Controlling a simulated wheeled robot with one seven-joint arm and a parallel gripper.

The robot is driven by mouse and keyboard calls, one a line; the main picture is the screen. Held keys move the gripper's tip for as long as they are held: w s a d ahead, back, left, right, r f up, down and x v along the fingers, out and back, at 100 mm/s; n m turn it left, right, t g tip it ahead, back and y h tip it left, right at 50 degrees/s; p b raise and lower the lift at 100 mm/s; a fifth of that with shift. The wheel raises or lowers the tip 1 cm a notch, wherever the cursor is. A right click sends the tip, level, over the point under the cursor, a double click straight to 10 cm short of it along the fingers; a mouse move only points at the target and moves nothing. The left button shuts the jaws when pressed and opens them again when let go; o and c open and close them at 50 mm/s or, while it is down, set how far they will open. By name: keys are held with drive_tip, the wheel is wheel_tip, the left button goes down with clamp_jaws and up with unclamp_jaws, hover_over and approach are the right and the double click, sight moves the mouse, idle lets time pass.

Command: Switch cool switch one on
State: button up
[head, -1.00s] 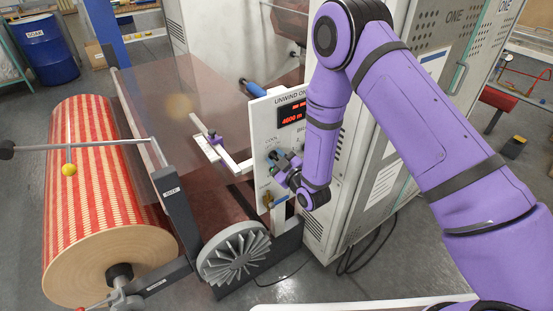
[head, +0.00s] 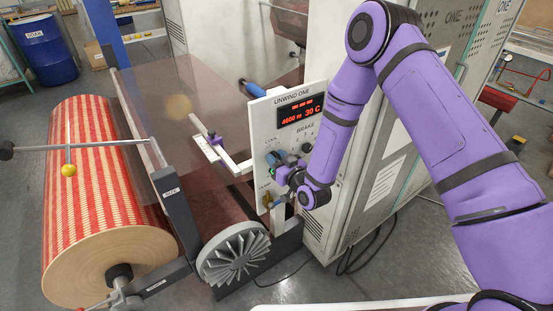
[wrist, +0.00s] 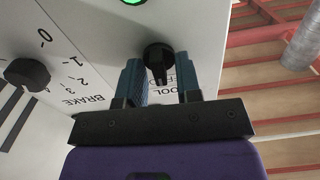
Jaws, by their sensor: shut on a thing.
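The cool switch (wrist: 158,58) is a black round knob with a raised ridge, on the white UNWIND ONE panel (head: 317,91). Its label is partly hidden by my fingers. In the wrist view its ridge points down toward my gripper. My gripper (wrist: 159,66) has its two blue-grey fingers on either side of the knob and is shut on it. In the head view my gripper (head: 279,163) is at the panel's left part, and the knob is hard to make out there. A green light (wrist: 133,1) is lit on the panel beyond the knob.
The brake knob (wrist: 27,74) with its number scale sits beside the cool switch. The red display (head: 299,111) reads 4600 m and 30 C. A red-striped roll (head: 105,195) and a grey handwheel (head: 233,254) stand to the left. A grey cabinet is behind the panel.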

drive_tip(key=m, duration=0.5)
drive_tip(key=shift+d+f, duration=0.1)
idle(0.7)
drive_tip(key=o, duration=0.5)
drive_tip(key=shift+o, duration=0.2)
drive_tip(key=v, duration=1)
drive_tip(key=shift+s+d, duration=0.3)
